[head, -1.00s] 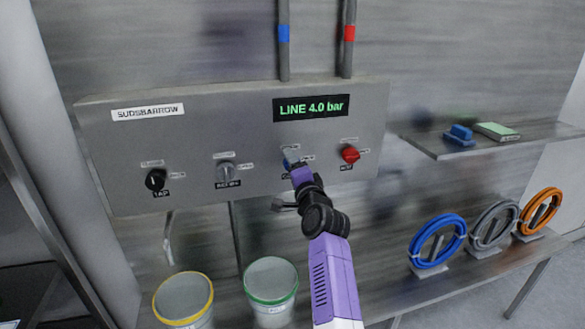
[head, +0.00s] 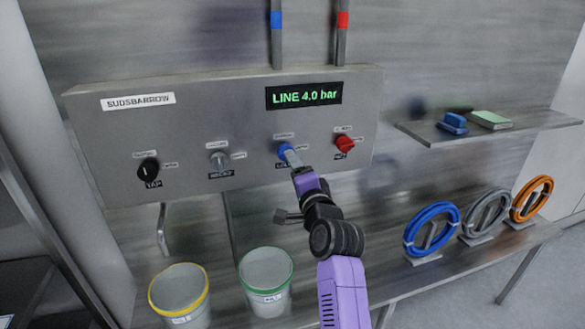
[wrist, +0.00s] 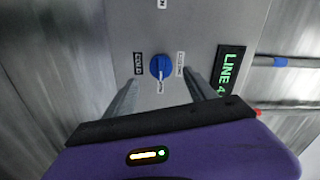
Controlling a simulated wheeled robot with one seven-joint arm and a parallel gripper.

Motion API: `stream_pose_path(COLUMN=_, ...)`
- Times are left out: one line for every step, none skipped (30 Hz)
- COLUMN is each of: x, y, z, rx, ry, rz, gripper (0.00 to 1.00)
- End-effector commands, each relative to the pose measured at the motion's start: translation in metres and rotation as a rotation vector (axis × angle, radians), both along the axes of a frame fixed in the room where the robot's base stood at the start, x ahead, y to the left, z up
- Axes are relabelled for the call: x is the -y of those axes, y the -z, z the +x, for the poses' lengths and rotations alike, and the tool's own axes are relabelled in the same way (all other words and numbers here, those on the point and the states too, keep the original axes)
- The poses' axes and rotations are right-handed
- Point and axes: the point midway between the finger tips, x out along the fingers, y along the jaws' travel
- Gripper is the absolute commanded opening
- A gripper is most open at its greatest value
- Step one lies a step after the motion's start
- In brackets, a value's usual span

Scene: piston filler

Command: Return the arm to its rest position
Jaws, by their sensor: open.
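My gripper (head: 290,157) is in front of the blue knob (head: 283,150) on the grey panel in the head view. In the wrist view my gripper (wrist: 160,93) is open, its two fingers apart on either side of the blue knob (wrist: 160,67), which stands beyond the tips with nothing held. My purple and black arm reaches up from the bottom of the head view.
The panel (head: 215,110) also carries a black knob (head: 148,170), a grey knob (head: 219,160), a red knob (head: 344,144) and a display (head: 304,96) reading LINE 4.0 bar. Yellow-rimmed (head: 180,293) and green-rimmed (head: 266,270) buckets stand below. Coiled hoses (head: 432,230) and a shelf (head: 490,133) are right.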

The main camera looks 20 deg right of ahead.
Motion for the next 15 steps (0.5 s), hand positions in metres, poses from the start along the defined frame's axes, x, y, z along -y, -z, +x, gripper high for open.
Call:
stream_pose_path(x=0.0, y=0.0, z=0.0, rx=0.0, ry=0.0, rz=0.0, gripper=0.64)
stream_pose_path(x=0.0, y=0.0, z=0.0, rx=0.0, ry=0.0, rz=0.0, gripper=0.64)
stream_pose_path(x=0.0, y=0.0, z=0.0, rx=0.0, ry=0.0, rz=0.0, gripper=0.64)
stream_pose_path(x=0.0, y=0.0, z=0.0, rx=0.0, ry=0.0, rz=0.0, gripper=0.64)
stream_pose_path(x=0.0, y=0.0, z=0.0, rx=0.0, ry=0.0, rz=0.0, gripper=0.64)
stream_pose_path(x=0.0, y=0.0, z=0.0, rx=0.0, ry=0.0, rz=0.0, gripper=0.64)
stream_pose_path(x=0.0, y=0.0, z=0.0, rx=0.0, ry=0.0, rz=0.0, gripper=0.64)
stream_pose_path(x=0.0, y=0.0, z=0.0, rx=0.0, ry=0.0, rz=-0.001, gripper=0.64)
stream_pose_path(x=0.0, y=0.0, z=0.0, rx=0.0, ry=0.0, rz=-0.007, gripper=0.64)
stream_pose_path(x=0.0, y=-0.001, z=0.0, rx=0.001, ry=0.001, rz=-0.016, gripper=0.64)
stream_pose_path(x=0.001, y=-0.002, z=0.0, rx=0.006, ry=0.004, rz=-0.029, gripper=0.64)
stream_pose_path(x=0.002, y=-0.005, z=0.0, rx=0.018, ry=0.01, rz=-0.053, gripper=0.64)
stream_pose_path(x=0.004, y=-0.009, z=0.0, rx=0.032, ry=0.019, rz=-0.079, gripper=0.64)
stream_pose_path(x=0.008, y=-0.017, z=-0.002, rx=0.052, ry=0.031, rz=-0.108, gripper=0.64)
stream_pose_path(x=0.01, y=-0.029, z=-0.004, rx=0.082, ry=0.045, rz=-0.146, gripper=0.64)
